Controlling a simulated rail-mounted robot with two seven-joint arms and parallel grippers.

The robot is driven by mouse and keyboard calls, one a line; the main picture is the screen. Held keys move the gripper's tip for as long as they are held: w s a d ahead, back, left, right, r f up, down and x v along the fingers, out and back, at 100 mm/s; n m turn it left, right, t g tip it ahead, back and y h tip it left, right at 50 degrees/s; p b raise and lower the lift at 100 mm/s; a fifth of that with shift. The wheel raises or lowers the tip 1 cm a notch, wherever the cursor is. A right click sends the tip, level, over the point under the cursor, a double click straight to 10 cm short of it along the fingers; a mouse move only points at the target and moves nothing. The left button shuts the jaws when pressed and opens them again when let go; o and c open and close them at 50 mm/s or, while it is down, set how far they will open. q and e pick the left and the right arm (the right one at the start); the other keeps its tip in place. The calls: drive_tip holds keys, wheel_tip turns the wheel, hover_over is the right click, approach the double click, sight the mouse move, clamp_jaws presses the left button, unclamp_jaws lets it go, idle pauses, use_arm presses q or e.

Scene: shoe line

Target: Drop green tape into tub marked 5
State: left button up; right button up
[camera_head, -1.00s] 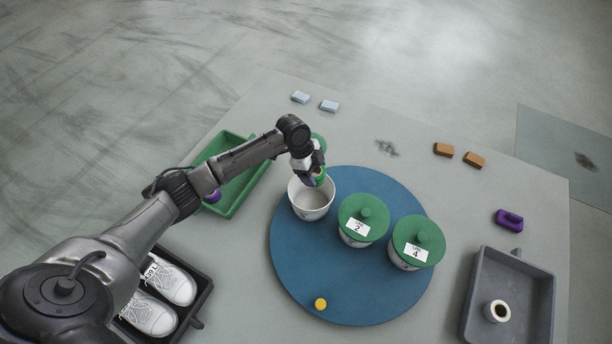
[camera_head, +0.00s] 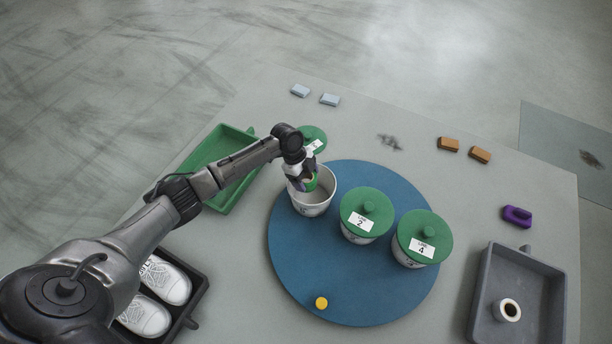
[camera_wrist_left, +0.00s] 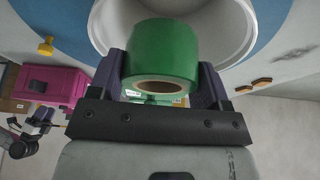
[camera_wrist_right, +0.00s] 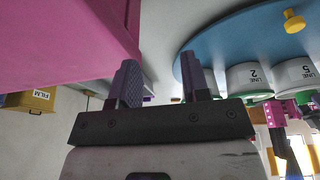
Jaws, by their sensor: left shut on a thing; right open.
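A green tape roll (camera_head: 311,184) is held in my left gripper (camera_head: 303,182), over the mouth of the lidless white tub (camera_head: 318,205). The left wrist view shows the tape (camera_wrist_left: 160,50) between both fingers, with the tub's white rim (camera_wrist_left: 247,45) around and behind it. Whether the tape touches the tub's inside is unclear. The right wrist view shows a tub marked 5 (camera_wrist_right: 296,76) beside the tub marked 2 (camera_wrist_right: 248,80). The lidless tub's number is not readable in the head view. My right gripper (camera_wrist_right: 162,82) is open and empty, outside the head view.
Lidded tubs 2 (camera_head: 366,212) and 4 (camera_head: 424,237) share the blue turntable (camera_head: 300,265), which has a yellow knob (camera_head: 321,303). A loose green lid (camera_head: 312,136) lies behind the open tub. A green tray (camera_head: 225,205) lies left, a grey tray (camera_head: 483,300) right.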

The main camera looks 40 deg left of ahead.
use_arm(q)
drive_tip(key=shift+f, duration=0.4)
drive_tip(key=o, duration=1)
drive_tip(key=shift+p+v, duration=1.1)
drive_tip(key=shift+v, duration=5.8)
drive_tip(key=shift+d, duration=0.1)
